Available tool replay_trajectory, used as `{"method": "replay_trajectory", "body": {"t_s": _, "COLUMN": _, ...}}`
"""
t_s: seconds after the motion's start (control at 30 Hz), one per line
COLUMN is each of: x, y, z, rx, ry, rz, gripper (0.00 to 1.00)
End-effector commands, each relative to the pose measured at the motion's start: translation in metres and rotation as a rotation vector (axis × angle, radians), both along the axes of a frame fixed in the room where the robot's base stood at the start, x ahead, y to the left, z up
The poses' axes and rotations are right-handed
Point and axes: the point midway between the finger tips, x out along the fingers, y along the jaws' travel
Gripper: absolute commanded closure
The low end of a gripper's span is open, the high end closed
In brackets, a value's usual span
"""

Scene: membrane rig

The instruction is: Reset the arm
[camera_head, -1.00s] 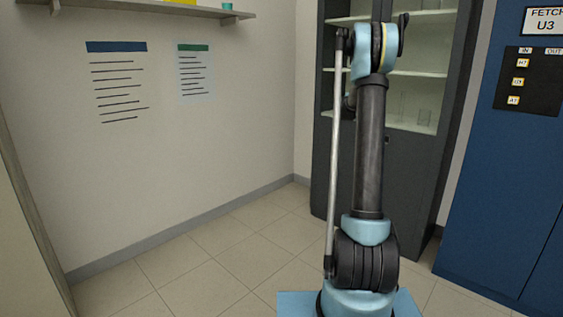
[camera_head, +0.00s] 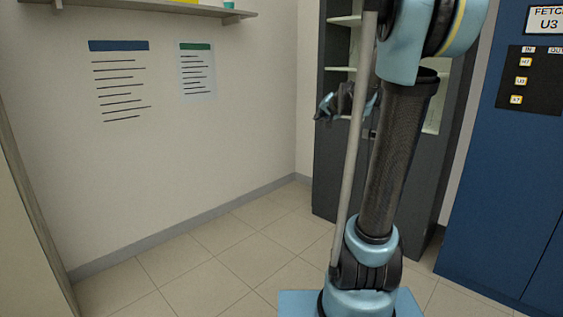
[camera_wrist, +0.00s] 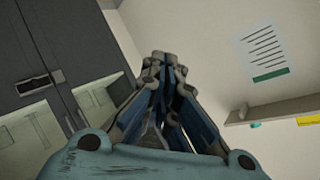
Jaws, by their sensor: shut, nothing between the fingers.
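My arm rises from its blue base in the head view, with its upper links tilted to the right and the elbow near the top edge. My gripper (camera_head: 325,107) shows in the head view to the left of the arm, in front of the dark cabinet, partly hidden behind my arm's rod and link. In the wrist view my gripper (camera_wrist: 162,62) has its fingers drawn together and holds nothing.
A dark cabinet (camera_head: 331,165) with glass doors and shelves stands behind my arm. A blue cabinet (camera_head: 500,190) labelled U3 stands at the right. A wall shelf (camera_head: 140,10) hangs at the upper left above two posters (camera_head: 122,85). The tiled floor (camera_head: 230,255) at the left is clear.

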Motion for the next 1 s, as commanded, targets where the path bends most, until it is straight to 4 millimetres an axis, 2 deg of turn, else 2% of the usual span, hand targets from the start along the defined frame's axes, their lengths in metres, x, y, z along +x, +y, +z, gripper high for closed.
{"method": "replay_trajectory", "body": {"t_s": 0.03, "x": -0.021, "y": 0.006, "z": -0.010, "rx": -0.027, "ry": 0.029, "rz": 0.026, "gripper": 1.00}}
{"method": "replay_trajectory", "body": {"t_s": 0.2, "x": -0.090, "y": 0.019, "z": -0.047, "rx": -0.128, "ry": 0.140, "rz": 0.111, "gripper": 1.00}}
{"method": "replay_trajectory", "body": {"t_s": 0.47, "x": -0.197, "y": 0.022, "z": -0.112, "rx": -0.280, "ry": 0.322, "rz": 0.221, "gripper": 1.00}}
{"method": "replay_trajectory", "body": {"t_s": 0.8, "x": -0.334, "y": 0.001, "z": -0.201, "rx": -0.476, "ry": 0.578, "rz": 0.320, "gripper": 1.00}}
{"method": "replay_trajectory", "body": {"t_s": 0.9, "x": -0.370, "y": -0.009, "z": -0.224, "rx": -0.527, "ry": 0.652, "rz": 0.338, "gripper": 1.00}}
{"method": "replay_trajectory", "body": {"t_s": 1.0, "x": -0.398, "y": -0.018, "z": -0.243, "rx": -0.569, "ry": 0.711, "rz": 0.347, "gripper": 1.00}}
